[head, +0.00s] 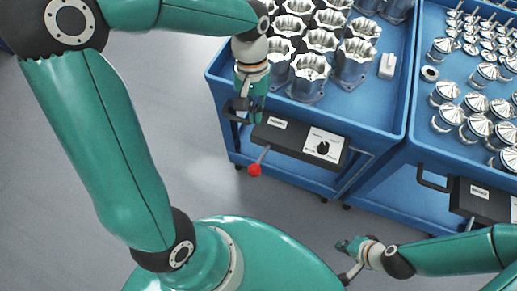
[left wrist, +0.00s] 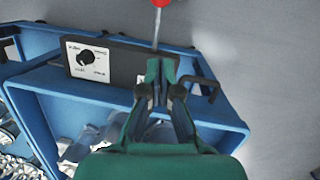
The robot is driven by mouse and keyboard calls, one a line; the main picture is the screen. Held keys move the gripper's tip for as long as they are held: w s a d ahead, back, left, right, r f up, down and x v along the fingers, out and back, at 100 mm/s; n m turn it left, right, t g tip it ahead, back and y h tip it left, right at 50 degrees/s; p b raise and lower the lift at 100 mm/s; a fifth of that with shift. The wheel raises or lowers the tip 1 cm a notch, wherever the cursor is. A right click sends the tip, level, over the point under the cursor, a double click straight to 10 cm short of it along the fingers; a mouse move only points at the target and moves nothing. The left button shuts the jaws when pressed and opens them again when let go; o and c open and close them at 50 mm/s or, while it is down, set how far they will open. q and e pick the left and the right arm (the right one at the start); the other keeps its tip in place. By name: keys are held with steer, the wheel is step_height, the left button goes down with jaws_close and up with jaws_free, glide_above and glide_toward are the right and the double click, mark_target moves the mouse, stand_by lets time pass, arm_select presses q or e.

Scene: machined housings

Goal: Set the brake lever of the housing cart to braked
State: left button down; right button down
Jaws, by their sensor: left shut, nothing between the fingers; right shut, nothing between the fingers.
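The housing cart (head: 222,88) is blue and carries metal housings (head: 311,72). A dark panel (head: 276,138) on its near side holds the brake lever (head: 254,169), a thin rod with a red ball that points down and outward. The lever also shows at the top of the left wrist view (left wrist: 158,20). My left gripper (head: 256,121) is shut and empty at the panel's left end, above the lever and apart from the red ball. In the left wrist view its fingertips (left wrist: 161,68) are in front of the panel. My right gripper (head: 343,262) is shut and empty, low and well away from the cart.
A white plate with a black knob (head: 322,147) sits right of the lever; its lettering is too small to read. A dark handle (left wrist: 204,86) sticks out beside the left gripper. A second blue cart (head: 400,160) with metal parts stands right. Grey floor is clear at left.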

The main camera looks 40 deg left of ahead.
arm_select(q)
steer(key=shift+w+f, duration=0.1)
steer(key=shift+f, duration=0.05)
glide_above(257, 164)
steer(key=w+a, duration=0.3)
steer(key=w, duration=0.1)
steer(key=w+a+x, duration=0.1)
steer(key=x, duration=0.8)
steer(key=shift+s+d+f+p, duration=0.2)
steer(key=shift+s+d+f, duration=0.1)
steer(key=shift+s+f, duration=0.3)
steer(key=shift+s+d+f+p, duration=0.2)
steer(key=shift+s+d+f, duration=0.1)
steer(key=shift+s+f, duration=0.3)
steer(key=shift+s+d+f, duration=0.15)
steer(key=shift+s+f, duration=0.05)
steer(key=shift+f, duration=0.15)
